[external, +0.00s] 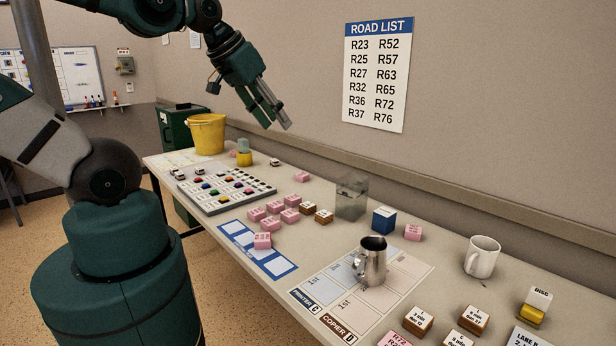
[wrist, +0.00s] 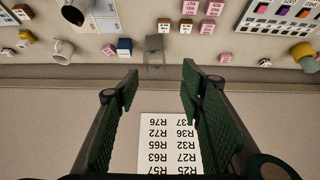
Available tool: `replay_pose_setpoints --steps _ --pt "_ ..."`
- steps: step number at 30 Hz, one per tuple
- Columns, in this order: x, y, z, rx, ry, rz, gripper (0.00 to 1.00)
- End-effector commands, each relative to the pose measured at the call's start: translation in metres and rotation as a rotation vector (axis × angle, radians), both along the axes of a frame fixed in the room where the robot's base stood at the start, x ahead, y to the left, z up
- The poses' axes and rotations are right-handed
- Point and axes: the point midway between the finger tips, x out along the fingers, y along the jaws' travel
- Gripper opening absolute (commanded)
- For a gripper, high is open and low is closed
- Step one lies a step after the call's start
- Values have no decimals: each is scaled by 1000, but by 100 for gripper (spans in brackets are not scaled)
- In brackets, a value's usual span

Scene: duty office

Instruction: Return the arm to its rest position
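My gripper (external: 275,116) is raised above the back part of the table (external: 318,243), clear of everything on it. It points down and to the right in the external view. In the wrist view my gripper (wrist: 160,74) shows its two green fingers well apart, with nothing between them. The wall and the road list (wrist: 170,143) show beyond the fingers there. My arm is bent and reaches across from its base at the left of the external view.
The table carries pink blocks (external: 263,240), a grey board with coloured pieces (external: 222,190), a clear box (external: 351,197), a metal jug (external: 371,261), a white mug (external: 482,257) and a yellow bucket (external: 206,134). The wall with the road list (external: 375,75) stands behind. Air around my gripper is free.

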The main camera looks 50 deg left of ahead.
Motion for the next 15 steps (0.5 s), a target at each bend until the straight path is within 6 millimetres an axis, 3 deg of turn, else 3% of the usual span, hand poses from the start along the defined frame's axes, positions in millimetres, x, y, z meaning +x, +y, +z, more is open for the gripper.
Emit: replay_pose_setpoints --steps 15 --pt "0 0 -47 -1 0 1 39"
